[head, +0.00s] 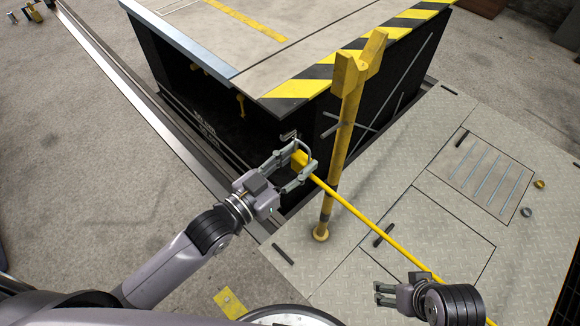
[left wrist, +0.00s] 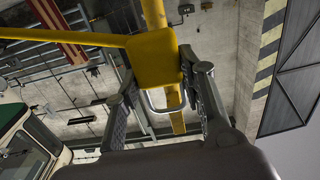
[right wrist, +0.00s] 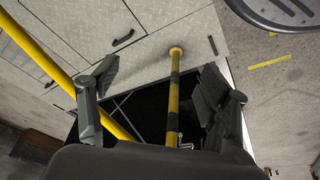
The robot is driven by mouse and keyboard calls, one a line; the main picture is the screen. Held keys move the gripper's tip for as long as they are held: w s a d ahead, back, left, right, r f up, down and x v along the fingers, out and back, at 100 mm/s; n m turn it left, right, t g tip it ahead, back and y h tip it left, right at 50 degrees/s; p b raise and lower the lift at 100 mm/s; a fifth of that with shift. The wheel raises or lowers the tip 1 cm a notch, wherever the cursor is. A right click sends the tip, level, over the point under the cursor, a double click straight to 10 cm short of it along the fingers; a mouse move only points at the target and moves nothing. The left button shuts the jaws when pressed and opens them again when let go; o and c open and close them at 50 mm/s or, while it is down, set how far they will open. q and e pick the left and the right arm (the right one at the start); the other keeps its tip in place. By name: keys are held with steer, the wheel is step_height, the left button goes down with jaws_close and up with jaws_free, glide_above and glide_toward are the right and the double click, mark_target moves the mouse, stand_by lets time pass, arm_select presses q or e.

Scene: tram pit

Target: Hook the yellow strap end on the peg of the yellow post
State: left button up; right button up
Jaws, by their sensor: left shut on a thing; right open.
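My left gripper (head: 301,166) is shut on the yellow strap end (head: 299,158), just left of the yellow post (head: 337,150). In the left wrist view the strap end (left wrist: 154,58) is a yellow block with a metal loop (left wrist: 163,101) between my fingers; the post (left wrist: 154,14) passes behind it. The post stands upright with a forked top. A short grey bar (head: 331,131) by the post may be its peg; I cannot tell. The yellow strap (head: 385,236) runs down right. My right gripper (head: 384,294) is open and empty near it.
A dark-sided platform (head: 290,95) with a black-and-yellow striped edge stands behind the post. Metal floor plates (head: 440,215) with hatches and handles lie to the right. A rail (head: 150,110) runs along the left. Open floor (head: 70,150) lies beyond the rail.

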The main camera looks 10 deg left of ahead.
stand_by(0.4)
arm_select(q)
steer(key=shift+w, duration=0.1)
steer(key=shift+w+d+p, duration=0.3)
steer(key=shift+w+d, duration=0.2)
steer(key=shift+w, duration=0.05)
steer(key=shift+w+d, duration=0.1)
steer(key=shift+w, duration=0.05)
arm_select(e)
steer(key=shift+x, duration=0.9)
arm_select(q)
steer(key=shift+r, duration=0.1)
steer(key=shift+w+d, duration=0.1)
steer(key=shift+w, duration=0.05)
steer(key=shift+w+p, duration=0.1)
steer(key=shift+p, duration=0.2)
arm_select(e)
step_height(320, 180, down, 2)
steer(key=shift+a+f, duration=0.1)
arm_select(q)
steer(key=shift+w+d, duration=0.1)
arm_select(e)
steer(key=shift+w, duration=0.1)
